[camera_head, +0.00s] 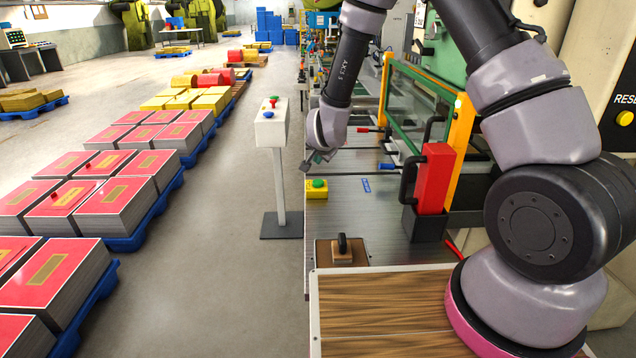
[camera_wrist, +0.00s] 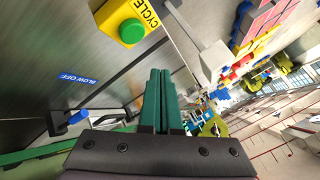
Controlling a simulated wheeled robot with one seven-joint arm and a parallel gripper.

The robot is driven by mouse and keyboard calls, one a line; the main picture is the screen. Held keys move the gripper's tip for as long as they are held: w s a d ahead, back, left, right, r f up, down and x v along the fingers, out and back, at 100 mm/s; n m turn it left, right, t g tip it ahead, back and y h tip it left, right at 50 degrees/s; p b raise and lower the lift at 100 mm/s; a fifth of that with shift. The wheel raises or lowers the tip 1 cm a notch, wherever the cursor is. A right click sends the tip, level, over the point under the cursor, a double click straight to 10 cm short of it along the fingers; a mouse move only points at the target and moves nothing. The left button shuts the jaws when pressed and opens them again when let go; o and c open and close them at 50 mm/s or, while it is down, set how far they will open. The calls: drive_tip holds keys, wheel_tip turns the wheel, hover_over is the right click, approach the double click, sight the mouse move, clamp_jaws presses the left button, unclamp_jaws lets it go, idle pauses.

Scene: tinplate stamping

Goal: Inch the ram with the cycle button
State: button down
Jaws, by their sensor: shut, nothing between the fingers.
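The cycle button is a green round button on a yellow box (camera_head: 317,188) on the grey metal bench. In the wrist view the button (camera_wrist: 132,31) is at the upper left, with a yellow plate marked CYCLE. My gripper (camera_head: 307,165) is above and slightly behind the yellow box in the head view. In the wrist view my gripper (camera_wrist: 160,75) has its green fingers closed together with nothing between them. The fingertips point past the right side of the box and appear apart from the button. I cannot make out the ram in either view.
A blue lever (camera_wrist: 76,118) and BLOW OFF label (camera_wrist: 78,78) are near the box. A red block (camera_head: 434,180) with a black handle and a glazed guard (camera_head: 425,115) stand right. A pedestal button box (camera_head: 271,125) stands left. A black-knobbed wooden block (camera_head: 342,255) lies in front.

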sight(318, 183)
drive_tip(key=shift+f, duration=2.35)
drive_tip(key=shift+f, duration=0.15)
drive_tip(key=shift+f, duration=0.25)
